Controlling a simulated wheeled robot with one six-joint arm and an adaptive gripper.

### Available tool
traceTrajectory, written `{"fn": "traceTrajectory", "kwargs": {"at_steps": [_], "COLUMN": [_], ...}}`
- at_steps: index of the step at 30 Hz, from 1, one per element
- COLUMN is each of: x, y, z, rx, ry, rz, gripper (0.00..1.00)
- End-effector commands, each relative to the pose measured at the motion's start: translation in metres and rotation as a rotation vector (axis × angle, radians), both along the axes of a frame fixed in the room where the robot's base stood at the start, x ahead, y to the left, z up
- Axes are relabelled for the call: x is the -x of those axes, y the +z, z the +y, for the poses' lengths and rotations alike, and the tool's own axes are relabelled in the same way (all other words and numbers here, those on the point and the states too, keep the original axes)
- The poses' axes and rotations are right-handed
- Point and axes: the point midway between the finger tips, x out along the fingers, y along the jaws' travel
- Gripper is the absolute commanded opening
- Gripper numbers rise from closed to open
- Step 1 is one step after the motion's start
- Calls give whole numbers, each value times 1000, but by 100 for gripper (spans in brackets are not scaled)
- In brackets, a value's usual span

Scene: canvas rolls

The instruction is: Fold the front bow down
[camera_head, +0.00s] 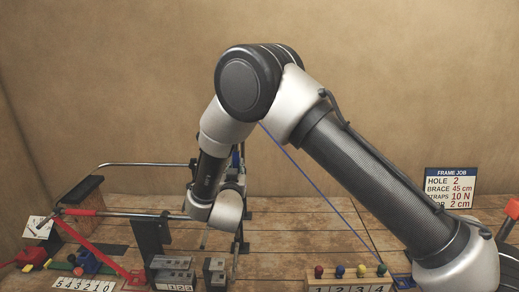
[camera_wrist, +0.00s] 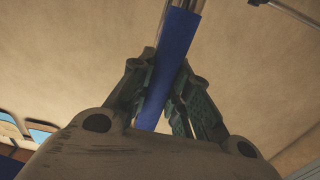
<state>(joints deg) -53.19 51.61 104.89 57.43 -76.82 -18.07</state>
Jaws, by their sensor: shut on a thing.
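My gripper (camera_wrist: 163,88) is shut on a blue sleeve (camera_wrist: 172,62) around a metal tube in the wrist view. The tube runs up between the fingers and out of the top edge. In the head view my arm hides most of this grip, with a bit of blue (camera_head: 236,158) showing behind the wrist. A metal bow with a red sleeve (camera_head: 78,212) lies nearly level at the left. Another bare metal bow (camera_head: 140,164) runs level behind it from a dark stand. I cannot tell from the pictures which one is the front bow.
A thin blue strap (camera_head: 318,182) slants down right from behind my arm. Dark clamp blocks (camera_head: 172,270) and a numbered rack with coloured knobs (camera_head: 348,284) stand at the front. A job sign (camera_head: 450,188) stands at the right. A red strap (camera_head: 100,250) crosses the left.

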Motion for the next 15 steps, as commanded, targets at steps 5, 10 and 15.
{"fn": "traceTrajectory", "kwargs": {"at_steps": [5, 10, 15], "x": [0, 0, -1], "y": [-2, -2, -2], "z": [21, 31, 30], "rx": [109, 169, 169], "ry": [2, 1, 1], "rz": [4, 7, 7], "gripper": [0, 0, 0]}}
